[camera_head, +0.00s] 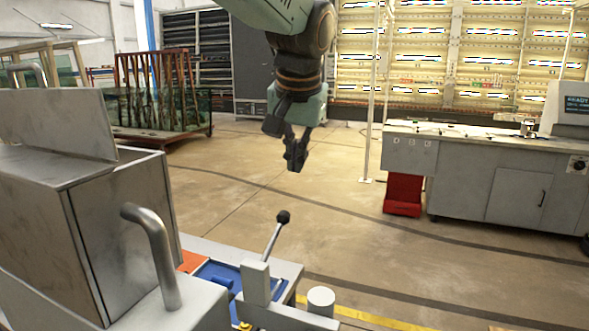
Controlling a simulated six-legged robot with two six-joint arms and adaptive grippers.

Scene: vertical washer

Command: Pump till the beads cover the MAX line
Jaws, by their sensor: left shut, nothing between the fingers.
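A metal lever (273,240) with a black ball knob (283,217) rises from a pale block (256,282), tilted up to the right. My left gripper (296,165), dark and pointing down, hangs in the upper middle of the view. It is shut and empty, appearing above the knob and apart from it. No beads and no MAX line can be made out. My right gripper is not in view.
A large metal cabinet (110,230) with a curved pipe (155,250) fills the left foreground. A blue panel (222,270) and a white cylinder (320,300) are near the lever. A grey machine (480,175) stands at the right. Open floor lies between.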

